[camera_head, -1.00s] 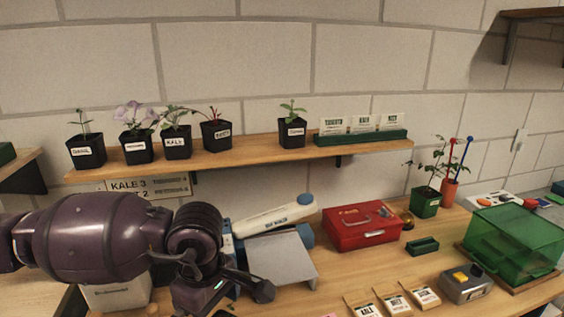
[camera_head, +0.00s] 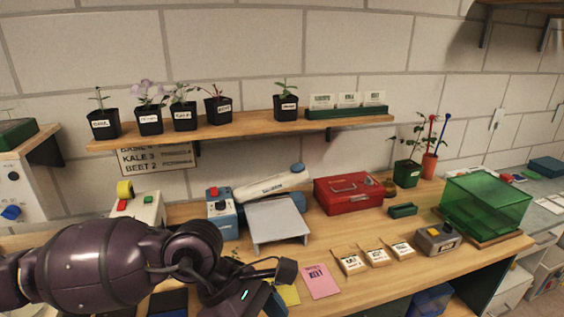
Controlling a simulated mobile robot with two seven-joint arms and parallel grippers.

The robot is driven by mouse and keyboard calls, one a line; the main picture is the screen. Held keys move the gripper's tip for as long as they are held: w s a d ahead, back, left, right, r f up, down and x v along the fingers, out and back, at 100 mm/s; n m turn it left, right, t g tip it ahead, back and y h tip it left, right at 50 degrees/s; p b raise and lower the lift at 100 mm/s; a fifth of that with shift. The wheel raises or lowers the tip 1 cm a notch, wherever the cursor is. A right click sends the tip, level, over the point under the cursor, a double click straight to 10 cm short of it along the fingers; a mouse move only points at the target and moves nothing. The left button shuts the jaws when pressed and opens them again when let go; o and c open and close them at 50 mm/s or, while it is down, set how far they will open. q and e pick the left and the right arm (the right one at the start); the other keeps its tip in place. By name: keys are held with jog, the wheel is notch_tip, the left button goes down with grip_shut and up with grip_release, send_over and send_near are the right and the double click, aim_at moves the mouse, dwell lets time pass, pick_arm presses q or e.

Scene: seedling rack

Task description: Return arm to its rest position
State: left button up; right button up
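My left arm, dark purple, comes in from the left along the bottom of the head view. Its gripper (camera_head: 262,288) is low in the picture, in front of the grey stand (camera_head: 278,222) and beside a pink card (camera_head: 320,281). A yellow card (camera_head: 288,294) is partly hidden behind it. I see no object held, but the fingers are partly cut off by the lower edge, so their opening is unclear. My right arm and gripper are not in view.
A wooden shelf (camera_head: 240,131) holds several black-potted seedlings. On the bench stand a blue-grey device (camera_head: 222,215), a red box (camera_head: 348,192), several seed packets, a grey box with a yellow button (camera_head: 437,239) and a green clear-lidded box (camera_head: 486,205). Bare wood shows around the packets.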

pick_arm(q)
jog(key=s+d+r+n+g+h, duration=0.2)
jog(key=s+d+r+h, duration=0.2)
jog(key=d+h, duration=0.1)
notch_tip(320, 180, up, 9)
jog(key=w+n+t+h, duration=0.3)
jog(key=n+t+h, duration=0.2)
jog(key=n+h, duration=0.5)
jog(key=w+a+r+n+t+y, duration=0.1)
jog(key=w+a+n+t, duration=0.4)
jog(key=n+t, duration=0.85)
jog(key=w+a+f+n+t+y, duration=0.25)
jog(key=a+f+n+y, duration=0.35)
jog(key=n+y, duration=0.4)
jog(key=w+a+f+n+t+y, duration=0.25)
jog(key=a+f+n+y, duration=0.25)
jog(key=a+n+y, duration=0.55)
jog(key=s+a+f+n+g+y, duration=0.1)
jog(key=s+a+f+n+g, duration=0.3)
jog(key=s+f+n+g, duration=0.45)
jog(key=s+a+f+n+g, duration=0.35)
jog(key=s+f+g, duration=0.25)
jog(key=s+f, duration=0.55)
jog(key=w+f+m+t, duration=0.1)
jog(key=w+f+t, duration=0.5)
jog(key=f+t, duration=0.2)
jog(key=shift+w+a+f+h, duration=0.3)
jog(key=shift+a+f+h, duration=0.05)
jog(key=shift+f, duration=0.45)
